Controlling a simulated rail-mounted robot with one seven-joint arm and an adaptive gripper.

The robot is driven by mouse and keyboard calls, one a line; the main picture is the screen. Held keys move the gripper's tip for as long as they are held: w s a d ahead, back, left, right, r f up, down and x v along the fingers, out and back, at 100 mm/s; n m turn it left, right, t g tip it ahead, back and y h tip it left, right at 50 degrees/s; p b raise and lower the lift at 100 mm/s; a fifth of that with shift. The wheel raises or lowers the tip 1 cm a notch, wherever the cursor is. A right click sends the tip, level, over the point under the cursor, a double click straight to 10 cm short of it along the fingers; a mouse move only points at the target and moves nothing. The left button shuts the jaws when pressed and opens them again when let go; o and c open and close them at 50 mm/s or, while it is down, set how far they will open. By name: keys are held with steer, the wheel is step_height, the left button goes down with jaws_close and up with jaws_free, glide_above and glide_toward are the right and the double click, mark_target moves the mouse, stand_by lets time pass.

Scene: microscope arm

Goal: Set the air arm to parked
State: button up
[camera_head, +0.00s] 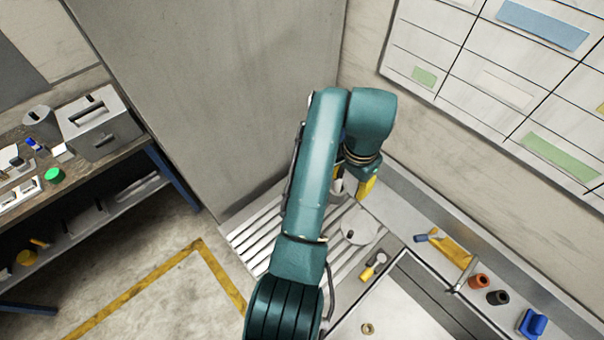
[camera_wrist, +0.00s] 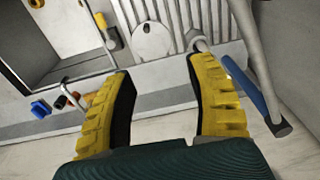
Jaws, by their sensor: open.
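My gripper (camera_wrist: 160,68) is open, its two yellow ridged fingers spread with nothing clearly between them. In the head view its yellow fingers (camera_head: 366,186) are partly hidden behind my green arm, above the back of the ribbed drainboard. A long grey bar (camera_wrist: 258,65) runs down the right of the wrist view, outside the right finger, with a blue strip (camera_wrist: 250,92) beside it. A short pale cylinder (camera_wrist: 196,40) stands just beyond the right fingertip. I cannot tell for certain which of these is the air arm. No contact with the fingers is clear.
A round grey disc (camera_head: 357,230) lies on the drainboard (camera_head: 262,238). A yellow-and-white tool (camera_head: 374,265) lies near the sink (camera_head: 395,310). A tap (camera_head: 463,279), orange knob (camera_head: 478,281), black knob (camera_head: 497,297) and blue item (camera_head: 532,322) line the ledge. Walls stand close behind.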

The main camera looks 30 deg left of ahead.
steer(key=s+a+r+n+p, duration=0.1)
steer(key=a+r+n, duration=0.1)
steer(key=a+r, duration=1)
steer(key=shift+g, duration=0.4)
steer(key=f, duration=1.6)
steer(key=shift+s+d, duration=0.2)
steer(key=shift+d, duration=0.15)
jaws_close()
